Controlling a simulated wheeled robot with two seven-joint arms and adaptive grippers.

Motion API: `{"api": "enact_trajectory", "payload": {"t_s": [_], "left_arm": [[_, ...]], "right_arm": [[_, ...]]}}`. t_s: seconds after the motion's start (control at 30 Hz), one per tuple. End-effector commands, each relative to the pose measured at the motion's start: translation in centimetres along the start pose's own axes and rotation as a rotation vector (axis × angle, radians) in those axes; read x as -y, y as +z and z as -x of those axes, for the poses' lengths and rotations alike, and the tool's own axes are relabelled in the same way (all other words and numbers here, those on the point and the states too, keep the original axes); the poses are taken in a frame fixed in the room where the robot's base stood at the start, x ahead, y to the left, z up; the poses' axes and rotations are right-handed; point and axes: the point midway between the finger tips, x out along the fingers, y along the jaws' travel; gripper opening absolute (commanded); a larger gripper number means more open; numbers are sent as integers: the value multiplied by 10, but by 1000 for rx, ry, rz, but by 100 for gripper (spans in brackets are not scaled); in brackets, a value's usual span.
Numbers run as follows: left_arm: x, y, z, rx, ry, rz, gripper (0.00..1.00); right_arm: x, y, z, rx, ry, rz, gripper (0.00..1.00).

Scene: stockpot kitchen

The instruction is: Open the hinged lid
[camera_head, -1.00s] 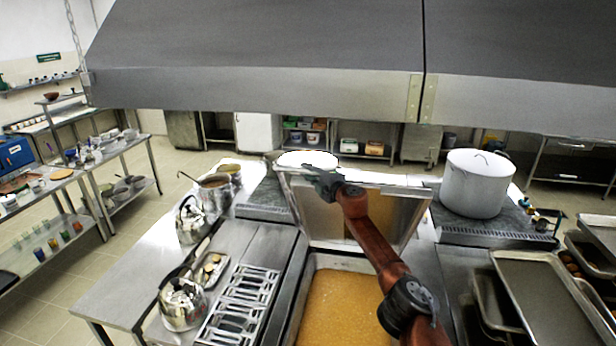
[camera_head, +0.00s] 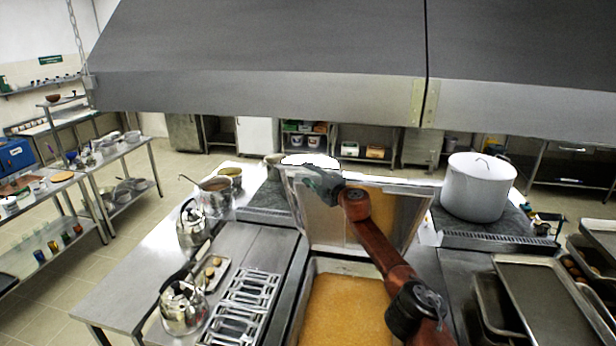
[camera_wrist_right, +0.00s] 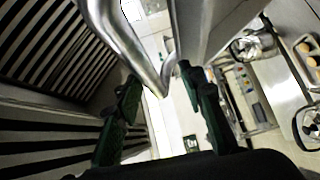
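The hinged lid (camera_head: 410,215) stands raised, roughly upright, at the back of a rectangular pan (camera_head: 297,318) filled with golden-brown content. Its shiny inner face is toward me. My right gripper (camera_head: 318,184) is at the lid's upper left part, with my arm crossing in front of the lid. In the right wrist view, the two green fingers (camera_wrist_right: 158,78) are spread apart. A curved silver bar (camera_wrist_right: 130,45) reaches down between them, and I see no clear grip on it. How the fingertips meet the lid is hidden in the head view. My left gripper is not in view.
A large white pot (camera_head: 477,190) stands right of the lid. Kettles (camera_head: 183,306) and a saucepan (camera_head: 214,196) stand on the left counter. Metal trays (camera_head: 545,300) are at the right. A large hood (camera_head: 260,60) hangs above.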

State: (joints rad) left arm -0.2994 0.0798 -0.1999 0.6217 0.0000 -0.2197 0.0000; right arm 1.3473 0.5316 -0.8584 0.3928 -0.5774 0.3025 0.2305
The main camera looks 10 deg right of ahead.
Motion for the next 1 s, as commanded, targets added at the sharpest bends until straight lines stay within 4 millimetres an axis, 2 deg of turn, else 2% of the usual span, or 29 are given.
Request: {"api": "enact_trajectory", "payload": {"t_s": [0.23,0.47,1.0], "left_arm": [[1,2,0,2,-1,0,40],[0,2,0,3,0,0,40],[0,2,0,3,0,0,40]], "right_arm": [[1,2,5,1,-3,4,34],[2,2,24,0,-3,4,34],[1,0,95,-2,-1,2,34]]}}
